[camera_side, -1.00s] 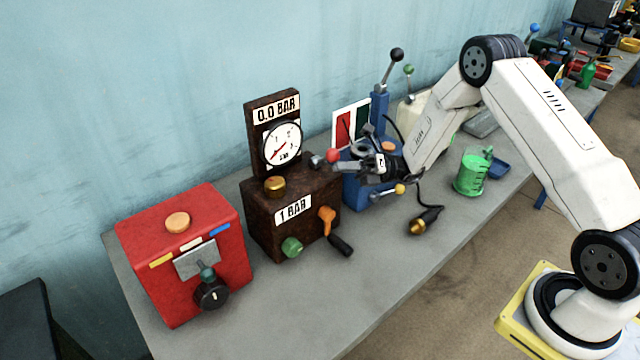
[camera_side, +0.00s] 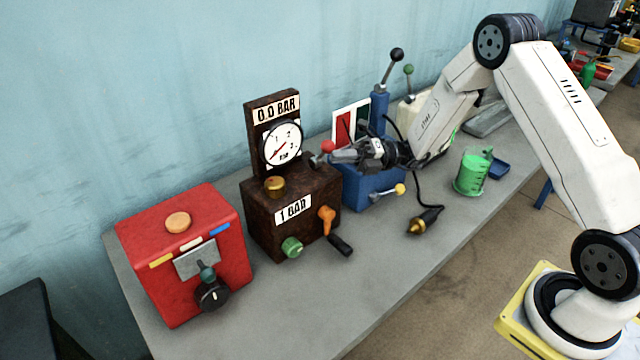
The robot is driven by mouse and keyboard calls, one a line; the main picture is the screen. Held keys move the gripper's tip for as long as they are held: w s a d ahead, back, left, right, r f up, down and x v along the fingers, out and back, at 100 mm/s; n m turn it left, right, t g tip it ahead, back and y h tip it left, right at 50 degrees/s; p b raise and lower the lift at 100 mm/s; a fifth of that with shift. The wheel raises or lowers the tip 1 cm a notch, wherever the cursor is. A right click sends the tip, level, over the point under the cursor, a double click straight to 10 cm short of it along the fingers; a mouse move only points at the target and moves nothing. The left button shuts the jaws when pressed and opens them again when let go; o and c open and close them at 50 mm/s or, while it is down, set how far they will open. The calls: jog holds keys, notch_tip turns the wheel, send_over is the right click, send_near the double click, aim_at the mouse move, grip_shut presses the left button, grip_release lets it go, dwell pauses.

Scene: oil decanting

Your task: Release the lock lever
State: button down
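A blue unit (camera_side: 372,190) stands right of the brown gauge box. A red-knobbed lever (camera_side: 327,146) shows at its upper left, and a yellow-knobbed lever (camera_side: 399,189) sticks out at its front. I cannot tell which of them is the lock lever. My gripper (camera_side: 342,157) is above the blue unit, pointing left, its tip close beside the red knob. The fingers overlap the lever in this view, so contact and finger opening cannot be told. My gripper hides the top of the blue unit.
The brown box (camera_side: 292,215) has a gauge (camera_side: 283,143) labelled 0.0 BAR. A red box (camera_side: 190,255) stands at left. A tall black-knobbed lever (camera_side: 396,55) rises behind my gripper. A green jug (camera_side: 471,172) and a cabled plug (camera_side: 424,221) are at right. The front bench is clear.

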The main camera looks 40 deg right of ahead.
jog(key=shift+w+r+m, duration=0.5)
jog(key=shift+w+r, duration=0.15)
jog(key=shift+r, duration=0.15)
jog(key=shift+w+r+m+h, duration=0.4)
jog(key=shift+w+m+h, duration=0.1)
jog(key=shift+m, duration=0.3)
jog(key=w+m, duration=0.1)
jog(key=w+r+m+h, duration=0.1)
jog(key=shift+m+g, duration=0.3)
jog(key=shift+w+r, duration=0.1)
jog(key=shift+w, duration=0.45)
